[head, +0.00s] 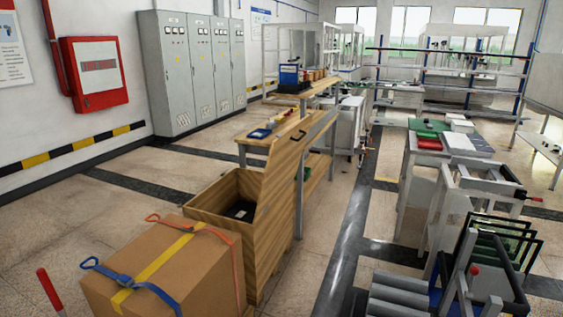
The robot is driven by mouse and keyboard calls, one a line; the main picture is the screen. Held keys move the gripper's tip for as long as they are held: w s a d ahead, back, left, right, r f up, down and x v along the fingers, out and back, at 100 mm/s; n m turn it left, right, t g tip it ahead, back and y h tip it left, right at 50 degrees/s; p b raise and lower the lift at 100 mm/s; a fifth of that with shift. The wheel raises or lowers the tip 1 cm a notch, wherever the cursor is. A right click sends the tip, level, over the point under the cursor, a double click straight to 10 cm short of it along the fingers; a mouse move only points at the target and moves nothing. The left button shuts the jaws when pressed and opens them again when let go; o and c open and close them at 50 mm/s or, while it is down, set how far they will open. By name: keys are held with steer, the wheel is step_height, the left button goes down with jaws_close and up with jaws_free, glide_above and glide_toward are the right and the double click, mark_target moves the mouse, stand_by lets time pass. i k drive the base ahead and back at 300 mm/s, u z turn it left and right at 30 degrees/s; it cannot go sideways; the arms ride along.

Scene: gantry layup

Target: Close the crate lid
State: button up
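The wooden crate (205,205) stands on the floor left of the middle of the head view, and its top is open. Its lid (278,195) is raised, standing steeply on the right side of the crate. A dark handle (298,136) is near the lid's upper end. A dark item (240,211) lies inside the crate. The crate's lower front is hidden behind a cardboard box. My gripper is not in view.
The cardboard box (205,265) with blue and orange straps stands close in front of the crate. A wooden workbench (316,101) is just behind the lid. A rack with rollers (400,290) stands at the lower right. The floor aisle (345,240) between is clear.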

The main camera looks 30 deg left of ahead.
mark_target(286, 150)
steer(key=u, duration=0.8)
steer(key=i, duration=0.95)
steer(key=u, duration=0.5)
